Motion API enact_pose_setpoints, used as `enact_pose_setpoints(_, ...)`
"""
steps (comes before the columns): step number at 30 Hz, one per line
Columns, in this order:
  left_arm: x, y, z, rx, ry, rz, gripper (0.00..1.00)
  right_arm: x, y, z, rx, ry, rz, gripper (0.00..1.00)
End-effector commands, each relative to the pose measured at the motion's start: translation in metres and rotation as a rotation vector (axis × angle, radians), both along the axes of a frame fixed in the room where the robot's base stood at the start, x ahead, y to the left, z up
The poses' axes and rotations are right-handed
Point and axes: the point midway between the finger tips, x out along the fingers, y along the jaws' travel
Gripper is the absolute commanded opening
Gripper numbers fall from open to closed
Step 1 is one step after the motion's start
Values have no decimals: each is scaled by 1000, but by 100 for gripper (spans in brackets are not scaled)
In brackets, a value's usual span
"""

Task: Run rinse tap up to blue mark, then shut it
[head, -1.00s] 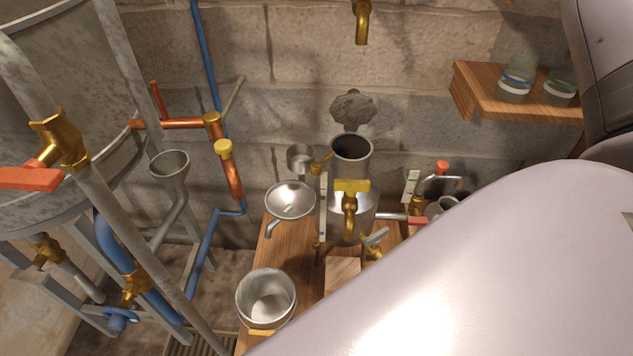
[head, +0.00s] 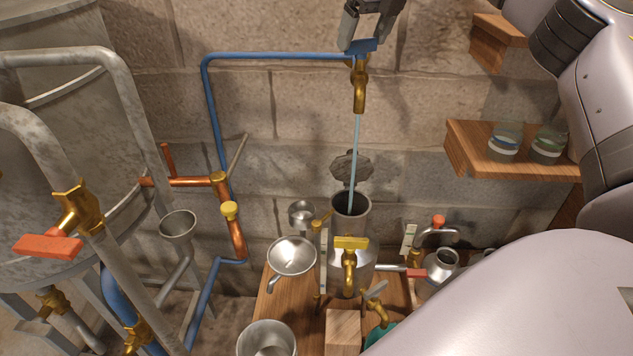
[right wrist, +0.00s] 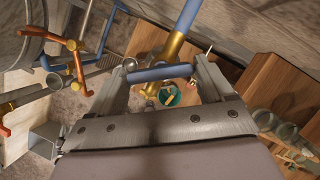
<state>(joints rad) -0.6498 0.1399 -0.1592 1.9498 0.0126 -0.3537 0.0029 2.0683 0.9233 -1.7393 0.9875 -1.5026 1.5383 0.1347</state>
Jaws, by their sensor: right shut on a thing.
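The brass rinse tap (head: 360,88) is on the wall at the end of a blue pipe, with a blue lever handle (head: 366,46) on top. My right gripper (head: 364,36) is shut on this handle; the right wrist view shows the blue handle (right wrist: 160,72) between the two fingers. A thin pale-blue stream of water (head: 355,155) falls from the spout into the open top of the upright metal vessel (head: 351,206). A narrow upright gauge (head: 323,262) stands at the vessel's left side. My left gripper is not in view.
A yellow-handled brass tap (head: 350,262) is on the vessel's front. A metal funnel (head: 291,256) and a bowl (head: 267,340) are to its left. The wooden shelf (head: 515,160) holds two jars. My right arm hides the lower right.

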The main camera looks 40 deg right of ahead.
Motion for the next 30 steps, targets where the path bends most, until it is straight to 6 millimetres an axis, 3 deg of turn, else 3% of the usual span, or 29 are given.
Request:
enact_pose_setpoints(10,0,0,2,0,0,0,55,0,-1,1,0,-4,22,50)
enact_pose_setpoints(21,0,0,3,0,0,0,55,0,-2,1,0,-4,247,50)
enact_pose_setpoints(30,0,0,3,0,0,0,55,0,-2,1,-1,-4,252,50)
